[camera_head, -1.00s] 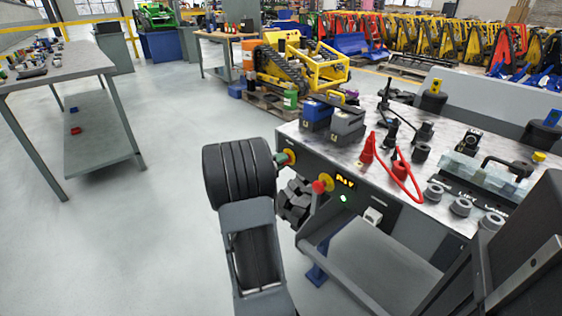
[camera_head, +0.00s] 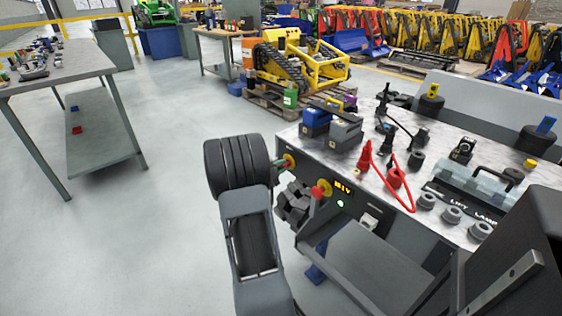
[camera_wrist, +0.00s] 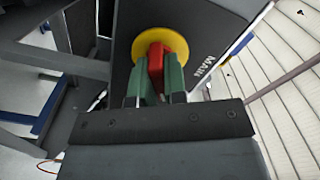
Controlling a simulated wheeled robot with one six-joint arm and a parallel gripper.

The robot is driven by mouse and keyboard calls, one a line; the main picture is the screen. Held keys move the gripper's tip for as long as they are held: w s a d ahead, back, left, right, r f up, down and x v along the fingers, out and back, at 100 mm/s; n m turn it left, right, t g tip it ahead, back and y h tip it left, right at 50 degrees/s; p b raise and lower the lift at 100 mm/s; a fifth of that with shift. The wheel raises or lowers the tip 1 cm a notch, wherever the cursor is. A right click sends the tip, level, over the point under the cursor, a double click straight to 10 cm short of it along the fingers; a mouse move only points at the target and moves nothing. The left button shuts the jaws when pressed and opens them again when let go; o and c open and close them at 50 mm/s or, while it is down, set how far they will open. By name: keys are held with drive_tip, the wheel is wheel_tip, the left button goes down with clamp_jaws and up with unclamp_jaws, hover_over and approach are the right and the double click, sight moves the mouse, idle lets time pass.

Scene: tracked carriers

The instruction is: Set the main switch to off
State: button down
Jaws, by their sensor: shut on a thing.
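The main switch is a red handle (camera_wrist: 155,65) on a round yellow plate (camera_wrist: 182,43), with the word MAIN on the dark panel beside it in the wrist view. My gripper (camera_wrist: 157,78) has its two green fingers on either side of the red handle, shut on it. The handle stands nearly upright in that view, and its lower part is hidden between the fingers.
A red knob (camera_head: 322,189) on a yellow base, a lit display (camera_head: 342,187) and a green light (camera_head: 340,203) are close by on the same panel. Battery-like boxes (camera_head: 345,133) and red cables (camera_head: 397,180) lie on the bench (camera_head: 440,153). Open floor (camera_head: 150,230) lies left.

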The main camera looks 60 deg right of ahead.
drive_tip(key=n+p, duration=0.4)
drive_tip(key=n, duration=0.1)
drive_tip(key=shift+r+n, duration=0.2)
drive_tip(key=shift+n, duration=0.1)
drive_tip(key=n+p, duration=0.4)
drive_tip(key=n, duration=0.1)
drive_tip(key=shift+f+n, duration=0.15)
drive_tip(key=shift+n, duration=0.25)
drive_tip(key=shift+f+n+p, duration=0.1)
drive_tip(key=shift+n+p, duration=0.2)
drive_tip(key=shift+p, duration=0.1)
drive_tip(key=c, duration=1.2)
unclamp_jaws()
drive_tip(key=shift+o, duration=0.2)
drive_tip(key=v, duration=1.4)
drive_tip(key=shift+p, duration=0.45)
drive_tip(key=shift+d, duration=0.1)
